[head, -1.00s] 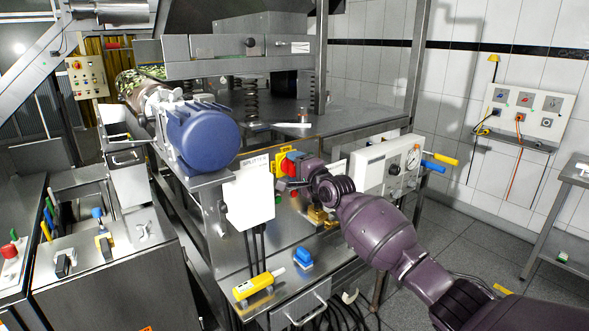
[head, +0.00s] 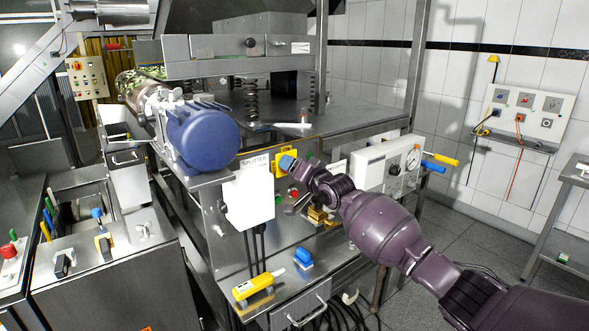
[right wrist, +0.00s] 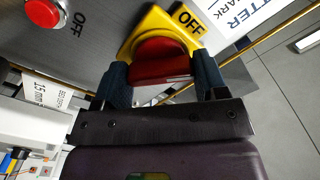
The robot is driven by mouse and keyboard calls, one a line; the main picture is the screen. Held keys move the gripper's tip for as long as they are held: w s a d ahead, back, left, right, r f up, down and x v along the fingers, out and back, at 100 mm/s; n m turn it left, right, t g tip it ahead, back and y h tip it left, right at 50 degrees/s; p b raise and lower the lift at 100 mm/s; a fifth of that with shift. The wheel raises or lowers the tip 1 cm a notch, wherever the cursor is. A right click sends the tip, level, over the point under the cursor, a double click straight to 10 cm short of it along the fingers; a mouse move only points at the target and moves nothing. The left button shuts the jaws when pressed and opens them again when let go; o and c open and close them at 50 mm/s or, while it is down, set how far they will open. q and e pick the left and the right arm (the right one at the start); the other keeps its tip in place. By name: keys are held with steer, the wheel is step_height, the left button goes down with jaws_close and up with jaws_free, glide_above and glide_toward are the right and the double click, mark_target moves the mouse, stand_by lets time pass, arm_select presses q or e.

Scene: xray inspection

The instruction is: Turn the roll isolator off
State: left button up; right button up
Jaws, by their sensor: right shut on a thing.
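The isolator is a red rotary handle (right wrist: 160,65) on a yellow plate (right wrist: 150,28), set in the steel front panel. An "OFF" label shows at the plate's upper right edge in the right wrist view. In the head view the yellow plate (head: 281,160) shows beside the white card, and my gripper hides most of the handle. My right gripper (head: 289,164) is on the handle; in the right wrist view its dark fingers (right wrist: 162,72) are shut on the two sides of it. No label naming this isolator as the roll one is readable. My left gripper is not in view.
A red button (right wrist: 43,13) with an "OFF" label is near the isolator. A blue motor (head: 203,137) is above left. A yellow pendant (head: 253,287) and a blue item (head: 303,257) lie on the shelf below.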

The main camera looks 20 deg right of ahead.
steer(key=n, duration=0.4)
steer(key=shift+n, duration=0.3)
steer(key=shift+n+p, duration=0.5)
steer(key=shift+n, duration=1.1)
steer(key=o, duration=0.9)
steer(key=shift+o, duration=0.2)
steer(key=v, duration=1)
steer(key=shift+s+b, duration=0.4)
steer(key=shift+b, duration=0.05)
